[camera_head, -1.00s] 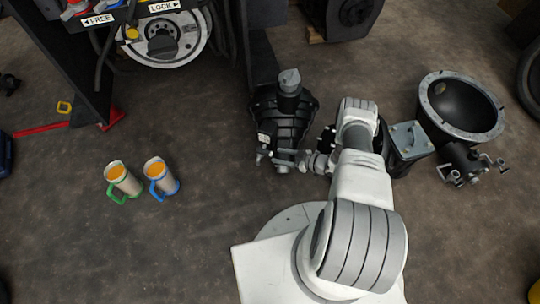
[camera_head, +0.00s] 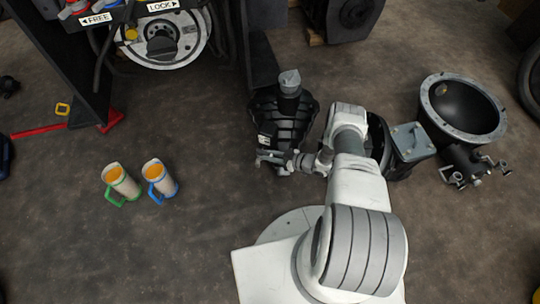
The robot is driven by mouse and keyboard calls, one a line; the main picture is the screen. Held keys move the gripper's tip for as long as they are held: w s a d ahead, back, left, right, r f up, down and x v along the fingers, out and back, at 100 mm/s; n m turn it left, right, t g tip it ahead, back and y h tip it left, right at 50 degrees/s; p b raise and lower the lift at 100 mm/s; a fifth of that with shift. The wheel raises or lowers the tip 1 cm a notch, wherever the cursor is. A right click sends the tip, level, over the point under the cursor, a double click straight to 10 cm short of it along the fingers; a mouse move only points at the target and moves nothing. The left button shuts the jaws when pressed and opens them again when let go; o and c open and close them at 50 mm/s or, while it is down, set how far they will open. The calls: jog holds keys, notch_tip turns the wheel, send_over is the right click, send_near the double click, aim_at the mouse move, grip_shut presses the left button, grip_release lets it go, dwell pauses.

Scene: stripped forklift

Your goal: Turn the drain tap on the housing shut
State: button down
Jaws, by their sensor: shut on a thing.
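The black ribbed housing (camera_head: 287,117) stands on the floor at the picture's middle, with a grey cap on top and a small white label on its lower left side. My gripper (camera_head: 264,156) reaches in from the right across the housing's lower front, its fingers at the lower left side. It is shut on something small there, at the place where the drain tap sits. The fingers largely hide the tap, so its handle angle cannot be read.
Two jugs with orange contents, one green-handled (camera_head: 122,181) and one blue-handled (camera_head: 160,178), stand on the floor at left. A round grey-rimmed bell casing (camera_head: 428,97) lies at right. A wheel hub (camera_head: 166,38) is at the top. Floor before the jugs is clear.

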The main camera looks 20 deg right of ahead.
jog(key=shift+w, duration=0.1)
dwell(0.3)
jog(key=shift+d+n+g+y, duration=0.15)
jog(key=shift+n+g+y, duration=0.15)
jog(key=shift+n+g, duration=0.2)
jog(key=c, duration=0.8)
grip_release()
jog(key=shift+o, duration=0.2)
jog(key=p+v, duration=0.4)
jog(key=v, duration=1.3)
jog(key=shift+d, duration=0.2)
